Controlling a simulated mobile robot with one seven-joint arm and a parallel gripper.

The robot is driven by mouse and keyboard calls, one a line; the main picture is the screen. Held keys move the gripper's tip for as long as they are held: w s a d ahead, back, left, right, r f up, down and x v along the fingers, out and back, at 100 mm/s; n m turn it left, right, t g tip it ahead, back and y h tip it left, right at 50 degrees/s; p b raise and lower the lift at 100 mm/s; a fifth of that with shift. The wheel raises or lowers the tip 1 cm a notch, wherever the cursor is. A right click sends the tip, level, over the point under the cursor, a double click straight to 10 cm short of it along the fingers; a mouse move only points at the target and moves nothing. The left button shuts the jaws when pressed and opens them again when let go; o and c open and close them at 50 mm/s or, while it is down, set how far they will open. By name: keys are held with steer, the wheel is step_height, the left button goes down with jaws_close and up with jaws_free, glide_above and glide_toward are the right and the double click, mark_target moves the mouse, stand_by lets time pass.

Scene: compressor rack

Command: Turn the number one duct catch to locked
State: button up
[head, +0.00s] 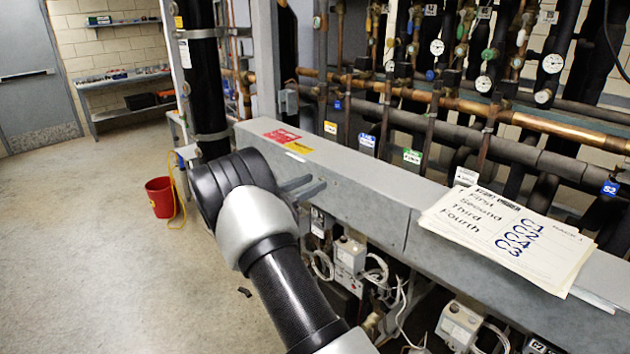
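The long grey duct (375,200) runs from the middle of the head view to the lower right, in front of the pipe rack. I cannot make out a number one catch on it; my arm and gripper cover part of its front face. My gripper (306,188) is at the duct's front face, left of the picture's middle. Its two grey fingers point right and show apart, with nothing seen between them. Whether they touch the duct I cannot tell. A paper pad (508,236) with handwritten "First, Second, Third, Fourth" and blue figures lies on the duct top.
Red and yellow labels (283,136) are on the duct's left end. Control boxes (350,255) and loose cables hang below it. Copper pipes (440,98) and gauges stand behind. A red bucket (160,196) is on the floor at left; the floor around it is mostly clear.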

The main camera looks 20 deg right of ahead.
steer(key=shift+x, duration=0.95)
jaws_close()
